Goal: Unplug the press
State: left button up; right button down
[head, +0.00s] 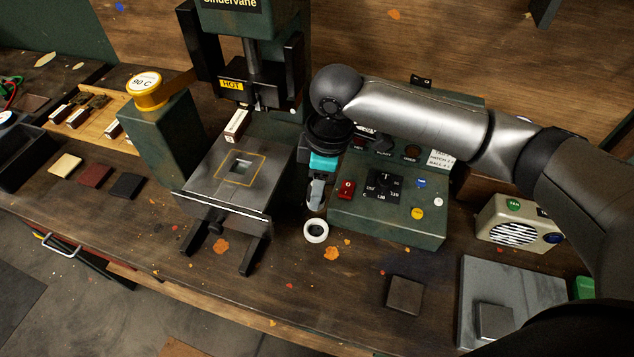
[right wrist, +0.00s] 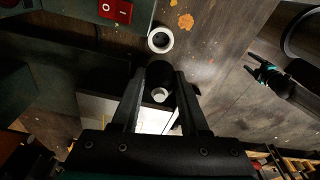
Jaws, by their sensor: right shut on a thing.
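The green press (head: 240,75), with a yellow HOT label, stands at the back centre. Its flat lower plate (head: 228,180) faces up. The green control box (head: 388,215), with a red switch (head: 345,189) and a black dial, stands right of it. My right gripper (head: 316,196) points down between press and box. In the right wrist view it (right wrist: 161,98) is shut on a dark round piece with a pale end, seemingly the plug (right wrist: 160,74). Whether this sits in a socket is hidden. My left gripper (right wrist: 257,68) shows small at the right there; its jaws are unclear.
A white ring (head: 316,230) lies just in front of my right gripper. A cream radio-like box (head: 518,222) and a grey slab (head: 510,285) are at the right. Small coloured squares (head: 95,175) and a wooden tray (head: 95,115) lie left. The front bench strip is mostly clear.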

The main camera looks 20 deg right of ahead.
jog(key=shift+f+b, duration=0.75)
jog(key=shift+f, duration=1.8)
jog(key=shift+r, duration=0.15)
